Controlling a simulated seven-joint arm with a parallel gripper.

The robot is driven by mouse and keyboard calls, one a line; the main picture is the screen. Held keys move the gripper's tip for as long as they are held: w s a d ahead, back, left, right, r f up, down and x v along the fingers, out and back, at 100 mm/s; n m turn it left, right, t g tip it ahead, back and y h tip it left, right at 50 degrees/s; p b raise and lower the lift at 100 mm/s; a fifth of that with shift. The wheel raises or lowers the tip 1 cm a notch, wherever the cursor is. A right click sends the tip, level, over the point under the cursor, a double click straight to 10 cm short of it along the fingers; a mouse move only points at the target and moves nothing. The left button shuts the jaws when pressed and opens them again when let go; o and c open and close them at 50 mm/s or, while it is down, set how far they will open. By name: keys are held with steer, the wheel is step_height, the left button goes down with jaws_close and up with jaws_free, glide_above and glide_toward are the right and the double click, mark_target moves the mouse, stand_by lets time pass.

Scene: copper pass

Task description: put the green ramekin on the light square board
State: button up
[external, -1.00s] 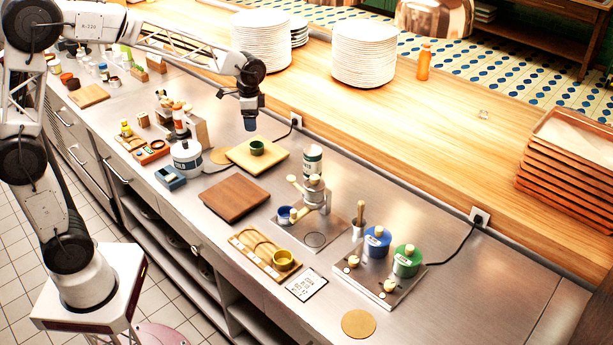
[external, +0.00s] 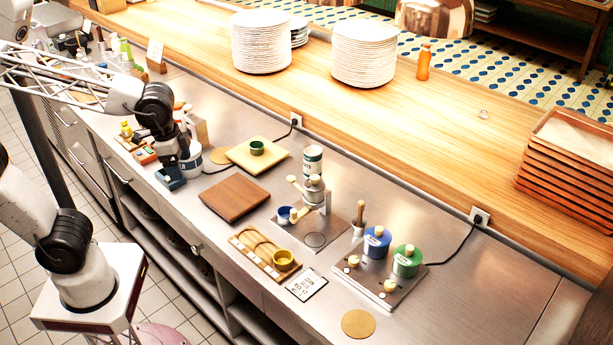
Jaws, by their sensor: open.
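The green ramekin (external: 257,148) sits upright on the light square board (external: 273,163), near its middle, at the back of the steel counter. My gripper (external: 171,172) is to the left of the board, over the counter's front part, in front of the white pot (external: 191,160). It is apart from the ramekin and nothing shows in it. Its fingertips are small and dark here, and the arm partly hides the pot.
A dark brown board (external: 234,199) lies in front of the light board. A small blue holder (external: 171,179) is just below my gripper. A metal press (external: 315,195) and a white-green can (external: 313,158) stand right of the boards. Plate stacks (external: 261,42) stand on the wooden ledge.

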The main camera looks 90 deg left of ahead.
steer(key=s+d+f, duration=0.2)
steer(key=s+d, duration=0.5)
steer(key=s, duration=0.3)
steer(key=shift+s+d+f+t, duration=0.2)
steer(key=shift+f+t, duration=0.05)
steer(key=shift+t, duration=0.05)
